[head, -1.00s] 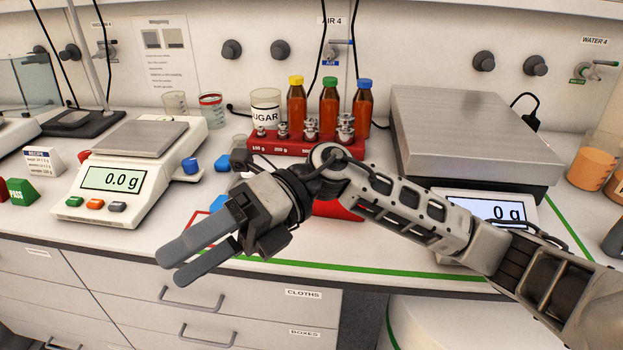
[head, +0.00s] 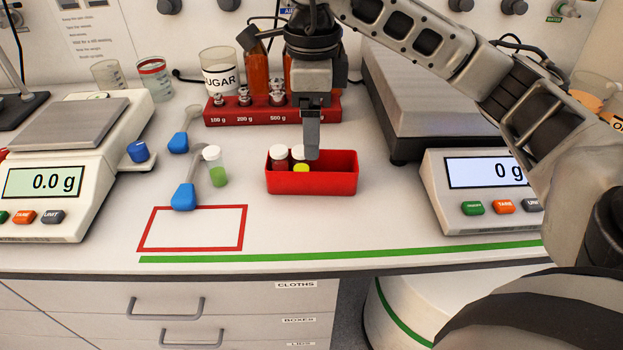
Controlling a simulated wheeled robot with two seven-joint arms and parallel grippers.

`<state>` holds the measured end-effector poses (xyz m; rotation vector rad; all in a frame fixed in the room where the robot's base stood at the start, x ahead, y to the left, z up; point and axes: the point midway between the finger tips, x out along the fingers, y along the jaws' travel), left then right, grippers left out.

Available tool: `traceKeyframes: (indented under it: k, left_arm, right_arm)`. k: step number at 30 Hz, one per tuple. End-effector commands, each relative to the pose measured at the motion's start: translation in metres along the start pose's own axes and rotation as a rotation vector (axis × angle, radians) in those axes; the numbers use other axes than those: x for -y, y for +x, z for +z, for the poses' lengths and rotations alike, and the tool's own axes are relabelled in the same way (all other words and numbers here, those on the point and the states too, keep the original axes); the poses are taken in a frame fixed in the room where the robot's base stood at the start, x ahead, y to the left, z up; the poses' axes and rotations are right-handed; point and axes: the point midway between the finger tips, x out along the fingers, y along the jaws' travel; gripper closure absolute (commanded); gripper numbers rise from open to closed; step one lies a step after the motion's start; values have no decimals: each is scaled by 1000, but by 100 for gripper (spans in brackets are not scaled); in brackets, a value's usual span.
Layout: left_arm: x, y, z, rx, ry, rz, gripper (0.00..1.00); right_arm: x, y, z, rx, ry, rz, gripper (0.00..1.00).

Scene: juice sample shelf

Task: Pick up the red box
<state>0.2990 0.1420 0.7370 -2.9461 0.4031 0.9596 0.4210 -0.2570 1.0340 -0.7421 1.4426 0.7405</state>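The red box (head: 335,185) is a small open-topped tray on the white bench, right of the red-outlined rectangle. Several small capped vials (head: 279,157) stand in its left part. My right gripper (head: 312,152) points straight down over the box's middle. Its visible fingertip overlaps the box opening, beside the vials. One finger hides the other, so its opening is unclear, and I cannot tell whether it touches the box. My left gripper is out of view.
A green-filled vial (head: 216,168) and blue-handled scoops (head: 184,195) are left of the box. A red weight rack (head: 270,110) is behind it. Scales stand left (head: 62,190) and right (head: 480,195). The red-outlined rectangle (head: 193,250) is empty.

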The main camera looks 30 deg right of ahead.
Motion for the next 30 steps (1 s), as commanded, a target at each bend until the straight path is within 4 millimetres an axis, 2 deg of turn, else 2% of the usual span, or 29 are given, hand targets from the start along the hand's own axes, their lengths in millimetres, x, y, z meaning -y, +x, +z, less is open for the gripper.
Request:
traceKeyframes:
  k: [1, 3, 10, 13, 19, 28, 30]
  left_arm:
    - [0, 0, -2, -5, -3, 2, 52]
    - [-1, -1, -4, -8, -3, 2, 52]
    - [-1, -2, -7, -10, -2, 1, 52]
    - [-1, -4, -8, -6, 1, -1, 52]
    - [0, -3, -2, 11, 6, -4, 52]
    - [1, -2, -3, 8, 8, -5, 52]
    - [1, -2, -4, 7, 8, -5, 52]
  right_arm:
    - [0, 10, 0, -2, 0, 3, 20]
    - [0, 18, 0, 0, 0, 1, 20]
    - [0, 34, 0, -1, 0, 2, 20]
    - [2, 47, -1, -2, 0, 4, 20]
    - [3, 75, 0, 1, 0, 2, 20]
    - [3, 80, 0, 3, -1, 0, 20]
    - [3, 80, 0, 3, -1, 0, 39]
